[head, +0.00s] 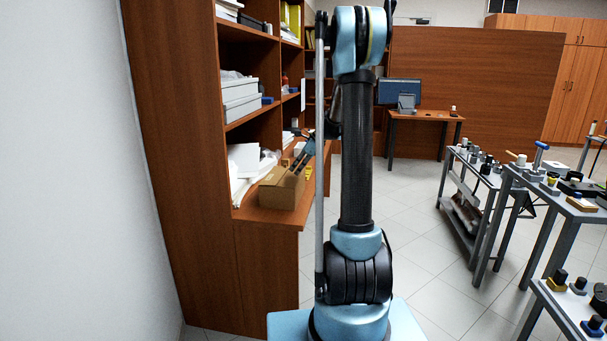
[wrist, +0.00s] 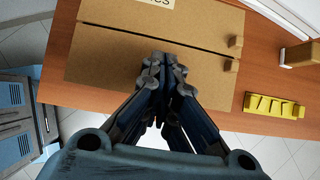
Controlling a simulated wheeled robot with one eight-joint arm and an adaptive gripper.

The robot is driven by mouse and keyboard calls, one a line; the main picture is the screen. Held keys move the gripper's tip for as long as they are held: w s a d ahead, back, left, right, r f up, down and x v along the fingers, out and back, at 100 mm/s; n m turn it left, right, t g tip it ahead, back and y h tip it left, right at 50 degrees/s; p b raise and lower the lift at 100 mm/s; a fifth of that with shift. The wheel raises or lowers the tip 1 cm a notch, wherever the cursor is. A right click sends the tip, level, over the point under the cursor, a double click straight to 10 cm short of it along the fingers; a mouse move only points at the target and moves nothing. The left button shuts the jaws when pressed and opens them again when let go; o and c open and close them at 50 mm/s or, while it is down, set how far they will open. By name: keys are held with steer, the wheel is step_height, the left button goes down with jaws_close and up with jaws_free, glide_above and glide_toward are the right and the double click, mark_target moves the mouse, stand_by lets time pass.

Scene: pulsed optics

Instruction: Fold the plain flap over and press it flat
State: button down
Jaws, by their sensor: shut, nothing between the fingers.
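A brown cardboard box (head: 283,192) stands on the wooden desk in the head view. From above in the wrist view, its top shows two flaps with a thin dark seam between them. The plain flap (wrist: 100,68) is the nearer one and looks closed over the box. The labelled flap (wrist: 195,30) lies beyond the seam, its white label cut by the frame's upper edge. My gripper (wrist: 164,62) is shut and empty, its fingertips over the plain flap near the seam. I cannot tell whether they touch it. My gripper and arm hide part of the plain flap's near edge.
A yellow notched block (wrist: 273,106) lies on the desk (wrist: 210,112) right of the box. A small cardboard-coloured block (wrist: 300,54) is farther right. White papers (head: 245,160) stand behind the box in the head view. Shelves (head: 250,60) rise above the desk.

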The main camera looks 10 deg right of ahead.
step_height(320, 180, up, 6)
steer(key=shift+r, duration=0.25)
stand_by(0.4)
steer(key=s+n+h, duration=0.3)
steer(key=s+n, duration=0.8)
steer(key=s, duration=1.5)
steer(key=s+d+f+n+h, duration=0.1)
steer(key=s+f+n, duration=0.4)
steer(key=s, duration=0.5)
steer(key=s+d+f+n+h, duration=0.2)
steer(key=s+d+f+n, duration=0.2)
steer(key=s+f+n, duration=0.2)
steer(key=s+f, duration=0.2)
steer(key=s, duration=0.2)
steer(key=shift+d, duration=0.1)
